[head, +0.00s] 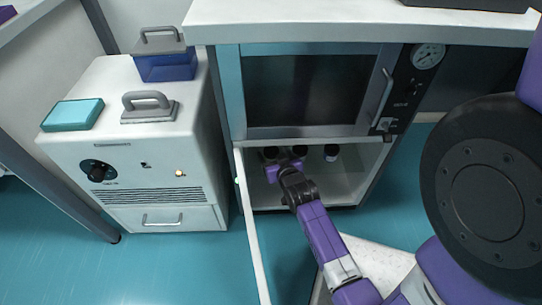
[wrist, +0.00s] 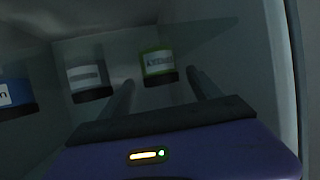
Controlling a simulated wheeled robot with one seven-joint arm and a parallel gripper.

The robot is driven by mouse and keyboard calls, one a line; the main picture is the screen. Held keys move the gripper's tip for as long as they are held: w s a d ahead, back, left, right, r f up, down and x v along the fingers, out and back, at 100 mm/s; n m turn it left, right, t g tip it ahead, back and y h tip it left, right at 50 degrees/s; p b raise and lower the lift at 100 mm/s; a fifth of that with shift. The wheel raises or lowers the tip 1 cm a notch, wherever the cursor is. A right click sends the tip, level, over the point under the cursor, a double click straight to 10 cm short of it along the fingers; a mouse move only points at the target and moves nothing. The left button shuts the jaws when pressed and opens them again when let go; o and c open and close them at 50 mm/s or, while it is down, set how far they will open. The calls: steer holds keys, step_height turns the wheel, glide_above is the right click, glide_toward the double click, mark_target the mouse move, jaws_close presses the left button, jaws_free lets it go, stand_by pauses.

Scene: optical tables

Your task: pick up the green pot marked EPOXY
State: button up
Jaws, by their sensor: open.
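The green pot (wrist: 158,64) shows in the wrist view, with a pale label whose lettering is too blurred to read surely and a dark cap at its lower end in the picture. My gripper (wrist: 160,80) is open, its two fingers pointing toward this pot, one to each side of it in the picture. I cannot tell how much depth separates them. Nothing is held. In the head view my gripper (head: 288,172) reaches into the open lower compartment (head: 345,180), close to several dark-capped pots; which one is green cannot be told there.
In the wrist view a pot with a white and grey label (wrist: 87,78) stands left of the green one, and a blue pot (wrist: 14,97) further left. The open door (head: 252,225) flanks my arm on the left. The oven window (head: 305,90) is above.

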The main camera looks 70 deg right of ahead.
mark_target(269, 148)
steer(key=b+x, duration=0.3)
steer(key=x, duration=0.1)
steer(key=shift+f, duration=0.2)
steer(key=shift+w+d, duration=0.3)
steer(key=shift+d, duration=0.05)
steer(key=c, duration=1.5)
steer(key=shift+o, duration=0.2)
steer(key=shift+r, duration=0.1)
